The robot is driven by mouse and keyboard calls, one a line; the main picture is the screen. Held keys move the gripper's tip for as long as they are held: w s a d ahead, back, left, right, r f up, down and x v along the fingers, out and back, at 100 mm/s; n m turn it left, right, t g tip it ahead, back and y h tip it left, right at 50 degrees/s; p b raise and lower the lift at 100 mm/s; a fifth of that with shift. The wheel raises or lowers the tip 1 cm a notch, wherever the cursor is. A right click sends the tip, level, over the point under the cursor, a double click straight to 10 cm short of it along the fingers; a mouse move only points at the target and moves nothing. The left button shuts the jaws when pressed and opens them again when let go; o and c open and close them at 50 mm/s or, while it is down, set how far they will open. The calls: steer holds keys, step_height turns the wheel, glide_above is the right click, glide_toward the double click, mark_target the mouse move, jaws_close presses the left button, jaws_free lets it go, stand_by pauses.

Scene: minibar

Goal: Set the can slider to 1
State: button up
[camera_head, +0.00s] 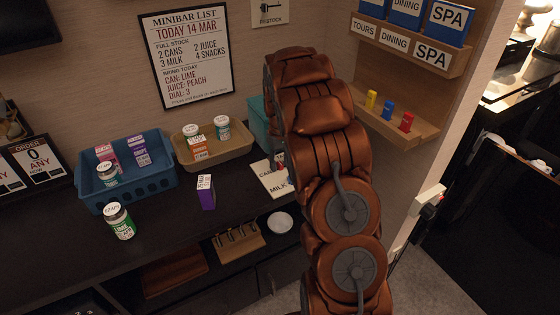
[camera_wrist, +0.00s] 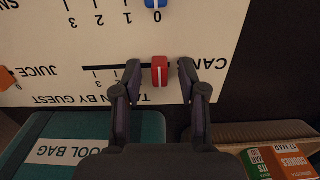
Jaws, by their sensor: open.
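In the wrist view, which shows the board upside down, the red can slider (camera_wrist: 160,70) sits in the row labelled CANS on the white board (camera_wrist: 208,35). It lies level with the blue slider at 0 in the neighbouring row. My gripper (camera_wrist: 160,78) is open, with one finger on either side of the red slider and small gaps apparent. Parts of the CANS row's scale are hidden by my left finger. In the head view, the board (camera_head: 270,183) is partly covered by my arm, and my gripper is hidden.
A blue slider (camera_wrist: 156,3) and an orange slider (camera_wrist: 6,78) sit on the same board. The teal cool bag (camera_wrist: 145,125) and the tan tray (camera_wrist: 240,132) with snack boxes are close by. A blue basket (camera_head: 150,190) stands further left on the dark counter.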

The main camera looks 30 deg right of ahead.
jaws_close()
stand_by(0.3)
stand_by(0.4)
